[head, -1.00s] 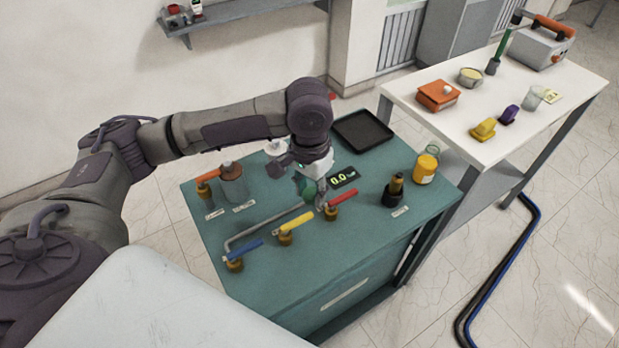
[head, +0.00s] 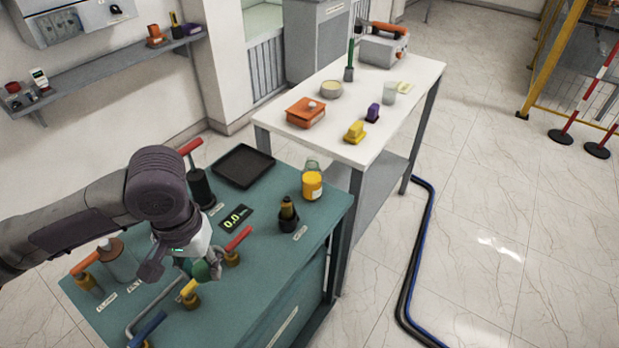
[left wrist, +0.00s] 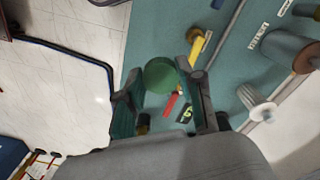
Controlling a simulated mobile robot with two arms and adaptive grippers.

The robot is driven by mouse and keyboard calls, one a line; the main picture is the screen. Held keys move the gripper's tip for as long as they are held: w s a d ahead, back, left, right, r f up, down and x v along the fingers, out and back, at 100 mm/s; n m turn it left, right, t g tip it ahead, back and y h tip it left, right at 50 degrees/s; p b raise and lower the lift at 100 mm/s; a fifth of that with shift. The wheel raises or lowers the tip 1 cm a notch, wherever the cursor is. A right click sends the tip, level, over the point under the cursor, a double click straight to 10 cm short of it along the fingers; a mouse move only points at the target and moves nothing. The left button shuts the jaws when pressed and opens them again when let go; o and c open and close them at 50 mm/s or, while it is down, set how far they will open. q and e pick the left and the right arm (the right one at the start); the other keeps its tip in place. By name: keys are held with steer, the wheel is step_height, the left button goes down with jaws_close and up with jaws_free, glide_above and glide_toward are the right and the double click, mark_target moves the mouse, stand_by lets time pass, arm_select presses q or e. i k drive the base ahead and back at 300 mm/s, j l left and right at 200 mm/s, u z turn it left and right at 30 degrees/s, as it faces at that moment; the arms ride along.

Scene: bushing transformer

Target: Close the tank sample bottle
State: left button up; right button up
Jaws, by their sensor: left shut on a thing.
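My left gripper (head: 203,266) is shut on a round green cap-like piece (head: 206,271) above the teal bench. The left wrist view shows this piece (left wrist: 161,75) between the two fingers. A glass bottle with yellow-orange contents (head: 312,184) and a clear upper part stands upright at the bench's far right corner, apart from the gripper. Whether its mouth is covered is too small to tell. My right gripper is not in view.
Below and beside the gripper are valves with red (head: 238,238), yellow (head: 188,288) and blue (head: 147,329) handles. A dark fitting (head: 288,214) stands near the bottle. A black tray (head: 243,166) lies behind. A white table (head: 345,140) adjoins the bench.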

mark_target(311, 176)
steer(key=i+l+u, duration=0.15)
steer(key=l, duration=0.2)
steer(key=i+l+u, duration=0.2)
steer(key=l, duration=0.2)
steer(key=l+u, duration=0.15)
steer(key=l, duration=0.25)
steer(key=i+l+u, duration=0.2)
steer(key=l, duration=0.2)
steer(key=k, duration=0.1)
